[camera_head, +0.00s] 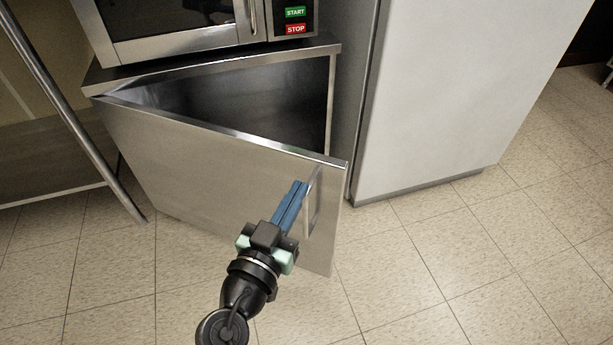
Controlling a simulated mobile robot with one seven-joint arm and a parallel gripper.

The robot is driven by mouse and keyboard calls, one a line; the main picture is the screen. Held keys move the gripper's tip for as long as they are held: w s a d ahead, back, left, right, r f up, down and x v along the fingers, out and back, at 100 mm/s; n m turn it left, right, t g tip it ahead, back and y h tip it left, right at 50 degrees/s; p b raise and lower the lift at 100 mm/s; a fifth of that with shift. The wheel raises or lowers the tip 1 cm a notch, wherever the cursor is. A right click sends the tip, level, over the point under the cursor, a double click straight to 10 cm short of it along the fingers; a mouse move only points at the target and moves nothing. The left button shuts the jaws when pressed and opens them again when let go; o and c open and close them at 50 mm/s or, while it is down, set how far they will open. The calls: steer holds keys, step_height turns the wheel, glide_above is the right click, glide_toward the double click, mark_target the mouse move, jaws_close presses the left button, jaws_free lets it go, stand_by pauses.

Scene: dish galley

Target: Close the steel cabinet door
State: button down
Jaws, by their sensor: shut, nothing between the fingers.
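The steel cabinet door (200,160) stands partly open in the head view, hinged at its left edge and swung out toward me. A slim vertical handle (314,200) is near its right edge. The dark inside of the steel cabinet (290,75) shows above the door's top edge. My gripper (301,184) is in front of the door's outer face, just left of the handle. Its blue fingers are together, with nothing between them. I cannot tell whether the fingertips touch the door or the handle.
A microwave (180,25) with START and STOP buttons sits on top of the cabinet. A tall pale appliance (455,90) stands to the right. A metal leg (75,120) and a low shelf (50,165) are at the left. The tiled floor (430,260) at the right is clear.

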mark_target(314, 164)
steer(key=shift+b+x, duration=0.35)
steer(key=shift+x, duration=2)
steer(key=shift+w+d, duration=0.1)
